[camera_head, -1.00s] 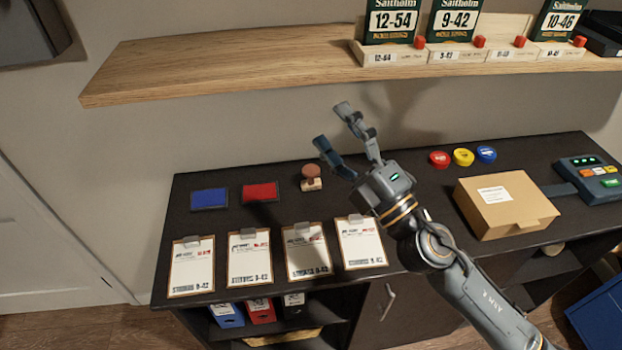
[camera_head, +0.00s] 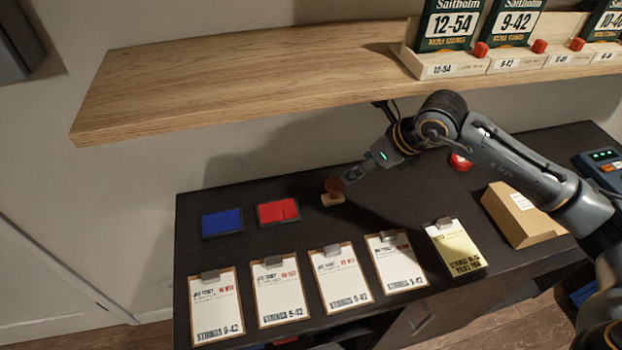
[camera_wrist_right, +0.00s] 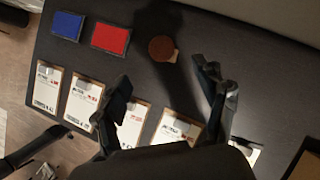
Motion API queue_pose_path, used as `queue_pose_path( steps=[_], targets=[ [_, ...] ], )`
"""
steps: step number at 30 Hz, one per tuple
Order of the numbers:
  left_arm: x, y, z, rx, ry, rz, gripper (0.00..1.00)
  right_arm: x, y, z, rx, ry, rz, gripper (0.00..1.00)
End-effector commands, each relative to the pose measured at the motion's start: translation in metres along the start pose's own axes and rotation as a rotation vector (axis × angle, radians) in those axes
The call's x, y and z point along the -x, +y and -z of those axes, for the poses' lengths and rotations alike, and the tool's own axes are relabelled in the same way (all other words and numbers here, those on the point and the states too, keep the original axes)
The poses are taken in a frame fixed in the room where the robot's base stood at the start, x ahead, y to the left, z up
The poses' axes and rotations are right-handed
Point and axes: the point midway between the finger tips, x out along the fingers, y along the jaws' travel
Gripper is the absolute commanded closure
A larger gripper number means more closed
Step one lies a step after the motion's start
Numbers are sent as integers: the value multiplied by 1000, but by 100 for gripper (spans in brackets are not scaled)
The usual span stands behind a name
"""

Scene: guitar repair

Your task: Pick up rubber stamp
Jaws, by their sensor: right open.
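The rubber stamp (camera_head: 332,191) stands on the dark cabinet top, right of the red ink pad, with a brown round handle and a pale wooden base. In the right wrist view the stamp (camera_wrist_right: 163,49) lies ahead of the fingers, its round handle top facing the camera. My right gripper (camera_head: 352,177) is close beside the stamp in the head view, its fingers partly hidden. In the right wrist view my right gripper (camera_wrist_right: 167,95) is open, fingers spread, with nothing between them. I cannot tell whether a finger touches the stamp. My left gripper is not in view.
A blue ink pad (camera_head: 222,222) and a red ink pad (camera_head: 278,212) lie left of the stamp. Several clipboards (camera_head: 340,277) line the front edge. A wooden shelf (camera_head: 230,85) overhangs behind. A cardboard box (camera_head: 522,215) and a red round tin (camera_head: 460,162) stand to the right.

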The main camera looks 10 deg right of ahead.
Motion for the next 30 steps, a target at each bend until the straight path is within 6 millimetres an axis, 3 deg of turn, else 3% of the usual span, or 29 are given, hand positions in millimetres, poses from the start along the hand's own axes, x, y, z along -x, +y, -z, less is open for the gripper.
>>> queue_pose_path(
  steps=[3, 5, 12, 15, 22, 26, 30],
  targets=[
    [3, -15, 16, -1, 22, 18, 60, -6, -4, 2, -1, 12, 11, 28],
    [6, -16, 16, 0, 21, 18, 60, -16, -4, 2, -2, 15, 10, 28],
    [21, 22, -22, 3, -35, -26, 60, -63, -3, 2, -1, 13, 9, 28],
    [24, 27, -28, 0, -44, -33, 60, -76, -3, 2, 0, 12, 9, 28],
    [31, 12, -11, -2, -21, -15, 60, -92, -2, 2, 0, 11, 9, 28],
    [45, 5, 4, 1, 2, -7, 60, -110, 1, 3, -1, 13, 7, 28],
    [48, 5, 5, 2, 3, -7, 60, -129, 0, 5, -1, 11, 9, 28]
  ],
)
